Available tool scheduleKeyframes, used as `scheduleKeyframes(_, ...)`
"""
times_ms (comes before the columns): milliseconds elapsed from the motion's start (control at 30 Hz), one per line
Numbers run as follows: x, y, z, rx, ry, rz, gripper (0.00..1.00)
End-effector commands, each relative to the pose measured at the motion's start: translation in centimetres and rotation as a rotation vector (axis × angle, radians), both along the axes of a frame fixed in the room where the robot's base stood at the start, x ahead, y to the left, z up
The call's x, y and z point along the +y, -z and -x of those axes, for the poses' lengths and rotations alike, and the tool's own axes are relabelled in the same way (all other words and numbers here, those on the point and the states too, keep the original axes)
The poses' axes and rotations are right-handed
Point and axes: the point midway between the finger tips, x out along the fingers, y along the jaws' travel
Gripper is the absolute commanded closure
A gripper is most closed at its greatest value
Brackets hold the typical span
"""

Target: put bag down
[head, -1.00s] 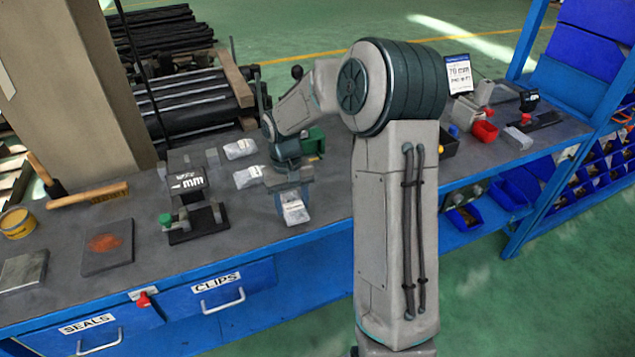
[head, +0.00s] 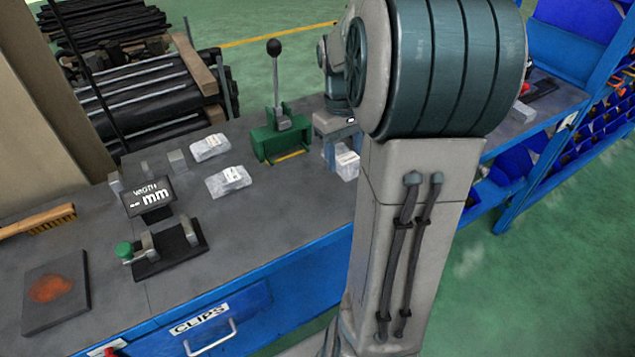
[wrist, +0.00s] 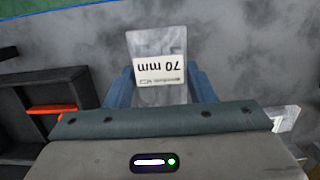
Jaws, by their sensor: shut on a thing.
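My gripper (wrist: 160,88) is shut on a clear bag (wrist: 157,45) with a white "70 mm" label, which reads upside down in the wrist view. The blue fingers are on either side of the bag. In the head view the held bag (head: 347,166) shows beside my arm, right of the green lever press, over the grey bench (head: 285,205). My arm hides part of the gripper there. I cannot tell whether the bag touches the bench. Two similar bags lie on the bench left of the press, one farther back (head: 210,147) and one nearer (head: 229,181).
The green lever press (head: 280,140) stands at the bench's back edge. A width gauge with a display (head: 150,197) stands at left. In the wrist view a dark tray (wrist: 35,95) with a red part is at left, and a pale item (wrist: 287,117) is partly hidden at right.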

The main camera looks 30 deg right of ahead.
Motion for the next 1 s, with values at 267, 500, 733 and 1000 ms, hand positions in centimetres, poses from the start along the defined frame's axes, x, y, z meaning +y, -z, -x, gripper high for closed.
scheduleKeyframes(267,4.6,3.0,-1.4,0.000,0.001,0.000,0.79)
scheduleKeyframes(500,5.2,5.1,-1.5,0.004,0.004,0.000,0.79)
scheduleKeyframes(733,5.2,7.4,-1.5,0.001,0.005,0.001,0.79)
scheduleKeyframes(1000,5.2,7.5,-1.5,0.000,0.005,0.001,0.79)
